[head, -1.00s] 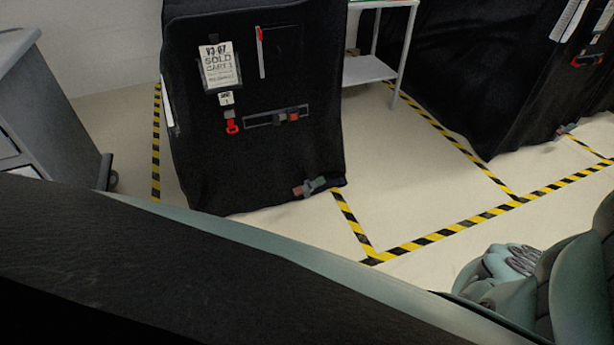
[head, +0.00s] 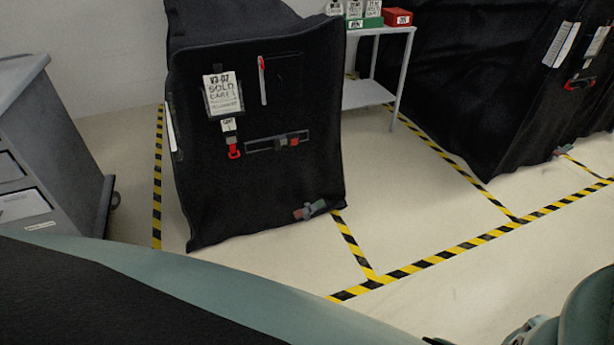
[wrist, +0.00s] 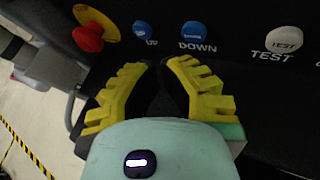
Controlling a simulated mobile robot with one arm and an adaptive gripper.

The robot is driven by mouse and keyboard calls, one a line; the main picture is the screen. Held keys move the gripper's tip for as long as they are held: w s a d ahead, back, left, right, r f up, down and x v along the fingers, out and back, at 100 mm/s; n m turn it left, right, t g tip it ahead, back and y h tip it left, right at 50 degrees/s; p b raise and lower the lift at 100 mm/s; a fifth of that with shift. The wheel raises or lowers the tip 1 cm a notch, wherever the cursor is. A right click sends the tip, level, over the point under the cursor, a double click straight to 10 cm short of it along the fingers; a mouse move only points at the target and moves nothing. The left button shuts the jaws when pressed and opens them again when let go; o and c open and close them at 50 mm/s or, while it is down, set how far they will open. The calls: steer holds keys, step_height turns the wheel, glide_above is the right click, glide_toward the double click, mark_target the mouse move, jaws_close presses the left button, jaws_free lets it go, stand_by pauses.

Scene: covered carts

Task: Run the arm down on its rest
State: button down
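In the wrist view, a dark panel carries a blue UP button (wrist: 141,31) and a blue DOWN button (wrist: 192,29). My gripper (wrist: 161,65) has yellow ridged fingers that lean together just below these two buttons in the picture. The space between the tips is dark, so I cannot tell if they meet. No held object shows. I cannot tell how far the tips are from the panel, and no contact shows. The arm's rest cannot be made out.
A red knob (wrist: 88,38) on a yellow base sits left of UP, and a TEST button (wrist: 284,39) right of DOWN. In the head view stand a black covered cart (head: 265,190), a grey cabinet (head: 50,130) and a white shelf (head: 368,95). Taped floor (head: 430,200) is open.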

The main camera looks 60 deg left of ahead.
steer(key=shift+s+d, duration=0.15)
steer(key=shift+d, duration=0.3)
steer(key=c, duration=1.6)
jaws_free()
jaws_close()
steer(key=shift+d, duration=0.1)
steer(key=shift+s+d, duration=0.1)
steer(key=shift+d, duration=0.2)
